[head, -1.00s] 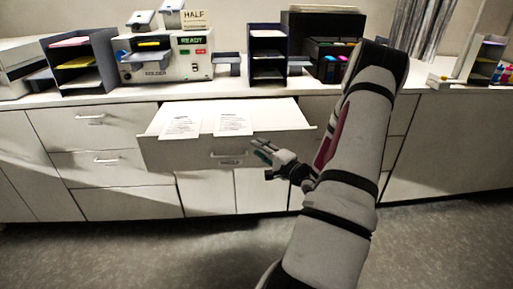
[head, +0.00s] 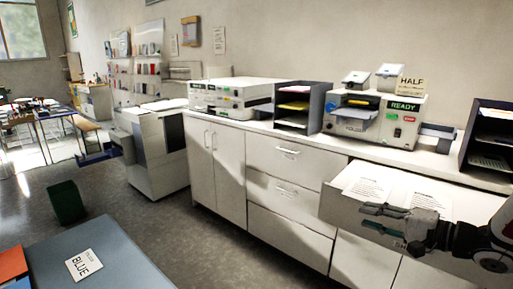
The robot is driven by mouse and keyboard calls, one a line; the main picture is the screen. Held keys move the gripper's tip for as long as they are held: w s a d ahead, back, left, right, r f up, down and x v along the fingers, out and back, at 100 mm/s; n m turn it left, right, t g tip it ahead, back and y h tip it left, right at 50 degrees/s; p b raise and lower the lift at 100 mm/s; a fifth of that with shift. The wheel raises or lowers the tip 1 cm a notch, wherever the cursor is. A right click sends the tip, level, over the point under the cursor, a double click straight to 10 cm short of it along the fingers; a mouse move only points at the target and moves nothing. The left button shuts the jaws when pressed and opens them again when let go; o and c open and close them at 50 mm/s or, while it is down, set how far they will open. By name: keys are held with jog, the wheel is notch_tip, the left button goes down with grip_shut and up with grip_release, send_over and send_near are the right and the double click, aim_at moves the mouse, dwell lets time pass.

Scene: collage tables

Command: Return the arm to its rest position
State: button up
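My gripper (head: 364,217) is at the right of the head view, at the end of my arm, pointing left. Its two dark fingers are apart with nothing visible between them, so it is open and empty. It shows in front of the pulled-out drawer (head: 333,205), covering part of the drawer's front. I cannot tell whether it touches the drawer. Two printed sheets (head: 368,186) lie in the drawer. Most of my arm is outside the picture.
The white counter (head: 255,126) carries a folder machine (head: 372,118) reading READY and dark paper trays (head: 293,106). A blue-grey table (head: 125,262) with a BLUE card (head: 84,264) is at the lower left. A dark green bin (head: 66,202) stands on the floor; open floor lies between.

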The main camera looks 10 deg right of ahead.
jog(key=s+a+r+n+g, duration=0.25)
jog(key=s+a+g, duration=0.25)
jog(key=a, duration=0.5)
jog(key=s+a+r+n+g, duration=0.2)
jog(key=s+a+n+g, duration=0.25)
jog(key=a, duration=0.45)
jog(key=s+r+n+h, duration=0.4)
jog(key=s+h, duration=0.4)
jog(key=s, duration=0.6)
jog(key=shift+s+d+t, duration=0.15)
jog(key=shift+t, duration=0.2)
